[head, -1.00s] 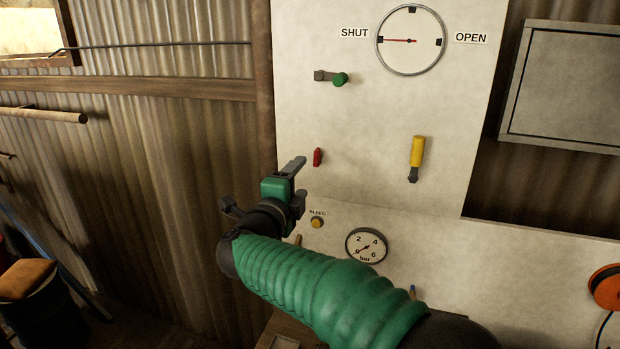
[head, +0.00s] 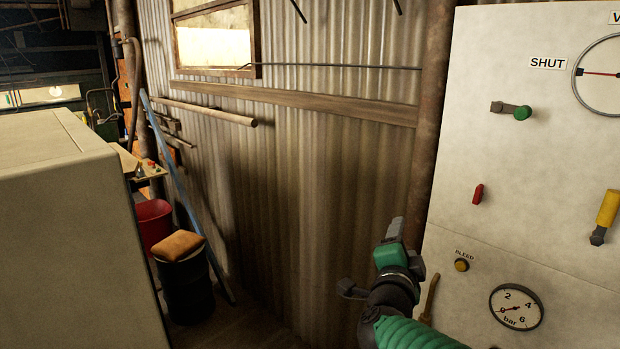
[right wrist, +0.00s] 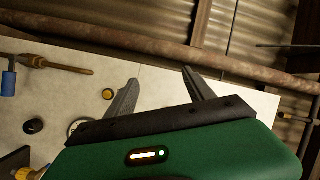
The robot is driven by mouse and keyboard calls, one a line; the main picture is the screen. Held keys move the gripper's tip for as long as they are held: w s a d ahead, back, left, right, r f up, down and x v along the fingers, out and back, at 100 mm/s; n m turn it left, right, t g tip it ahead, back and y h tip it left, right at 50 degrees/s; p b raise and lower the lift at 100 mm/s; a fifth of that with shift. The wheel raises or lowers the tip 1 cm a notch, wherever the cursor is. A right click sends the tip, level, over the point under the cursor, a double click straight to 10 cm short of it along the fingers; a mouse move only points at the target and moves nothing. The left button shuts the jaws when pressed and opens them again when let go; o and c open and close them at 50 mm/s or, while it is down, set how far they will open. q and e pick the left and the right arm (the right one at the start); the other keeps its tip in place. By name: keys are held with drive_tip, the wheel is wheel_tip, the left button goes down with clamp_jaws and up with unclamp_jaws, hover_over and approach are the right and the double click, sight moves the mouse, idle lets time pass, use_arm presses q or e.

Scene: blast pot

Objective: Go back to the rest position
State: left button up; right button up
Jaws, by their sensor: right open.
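My right gripper (head: 372,258) is open and empty, in front of the corrugated wall and just left of the white panel (head: 560,215) in the head view. In the right wrist view its two fingers (right wrist: 160,76) are spread with nothing between them. The panel carries a green-knobbed lever (head: 512,110), a small red lever (head: 478,193), a yellow handle (head: 606,210), a yellow BLEED button (head: 461,265) and a bar gauge (head: 516,307) with its needle near 0. A dial (head: 602,75) is cut off at the right edge, its needle pointing toward SHUT. My left gripper is not in view.
A large pale cabinet (head: 70,220) fills the left foreground. A dark drum (head: 186,285) with an orange-brown cushion (head: 178,245) and a red bin (head: 153,222) stand behind it. A rusty vertical pipe (head: 436,100) runs beside the panel. Floor between drum and panel looks clear.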

drive_tip(key=s+a+f+n+g+y, duration=0.2)
drive_tip(key=f+n+y, duration=0.15)
drive_tip(key=f, duration=0.35)
drive_tip(key=s+a+f+n+g+y+b, duration=0.1)
drive_tip(key=s+a+f+n+y, duration=0.15)
drive_tip(key=f+n, duration=0.4)
drive_tip(key=s+a+f+n+g+y, duration=0.2)
drive_tip(key=s+f, duration=0.1)
drive_tip(key=f, duration=0.6)
drive_tip(key=s+d+f+n+g, duration=0.1)
drive_tip(key=s+f+n+g, duration=0.2)
drive_tip(key=s+f, duration=0.4)
drive_tip(key=s+d+f+n+g, duration=0.2)
drive_tip(key=s+f+g, duration=0.3)
drive_tip(key=s, duration=0.7)
wheel_tip(320, 180, down, 3)
drive_tip(key=shift+s+r+n+b, duration=0.2)
drive_tip(key=shift+s+n+b, duration=0.1)
drive_tip(key=shift+n+b, duration=0.2)
